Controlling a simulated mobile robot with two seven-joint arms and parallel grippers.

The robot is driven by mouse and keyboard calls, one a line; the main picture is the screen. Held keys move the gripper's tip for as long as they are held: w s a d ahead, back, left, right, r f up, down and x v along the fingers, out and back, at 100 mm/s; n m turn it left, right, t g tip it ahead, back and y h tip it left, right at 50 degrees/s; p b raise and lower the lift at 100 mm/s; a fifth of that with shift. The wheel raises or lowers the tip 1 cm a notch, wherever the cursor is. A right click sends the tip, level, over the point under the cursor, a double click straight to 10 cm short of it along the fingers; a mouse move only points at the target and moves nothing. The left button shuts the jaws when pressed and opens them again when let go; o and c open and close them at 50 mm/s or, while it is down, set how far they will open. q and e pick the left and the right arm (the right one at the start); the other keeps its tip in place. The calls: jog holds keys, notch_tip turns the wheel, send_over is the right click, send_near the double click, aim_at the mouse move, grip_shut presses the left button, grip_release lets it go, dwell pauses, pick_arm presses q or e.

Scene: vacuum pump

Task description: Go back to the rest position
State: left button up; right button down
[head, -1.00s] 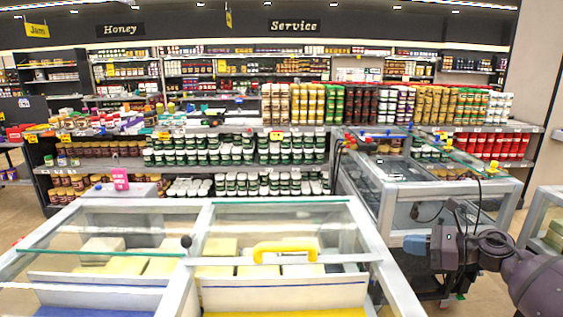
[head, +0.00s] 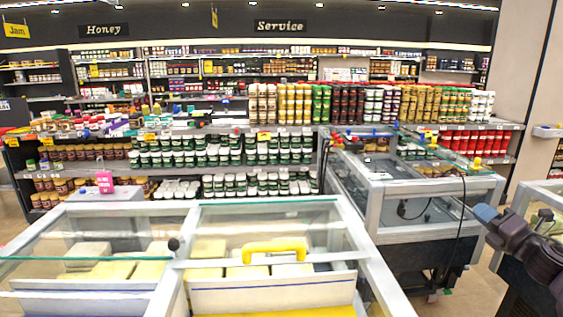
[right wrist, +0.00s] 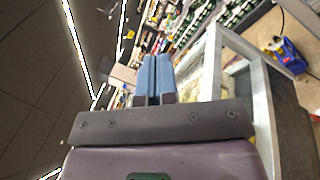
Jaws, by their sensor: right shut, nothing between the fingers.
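My right gripper (head: 487,214) is at the right edge of the head view, in front of the right-hand glass case. Its blue fingers are together with nothing between them. The right wrist view shows the same closed blue fingers (right wrist: 154,75) pointing away from the camera, with a pale case frame to their right. The left gripper is not in the head view.
A glass-topped case (head: 343,225) with a yellow handle (head: 273,250) stands directly in front. A second glass case (head: 432,187) stands behind it to the right. Another case (head: 547,200) is at the right edge. Shelves of jars (head: 222,150) fill the back.

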jog(key=d+f+m+g+h, duration=0.35)
jog(key=d+m+h, duration=0.6)
jog(key=m, duration=1.15)
jog(key=s+a+f+y, duration=0.1)
jog(key=s+a+f, duration=0.1)
jog(key=a+f, duration=0.3)
jog(key=s+a+f, duration=0.3)
jog(key=f, duration=0.5)
jog(key=s+a+f+m+g+y, duration=0.3)
jog(key=s+a+f, duration=1.3)
jog(key=s, duration=0.1)
jog(key=s+a+f+m+g, duration=0.1)
jog(key=s+a+f+m, duration=0.2)
jog(key=s+a, duration=0.7)
notch_tip(320, 180, down, 10)
jog(key=b, duration=1)
jog(key=shift+s+d+r+g, duration=0.15)
jog(key=shift+s+d+g, duration=0.1)
jog(key=shift+s+g, duration=0.15)
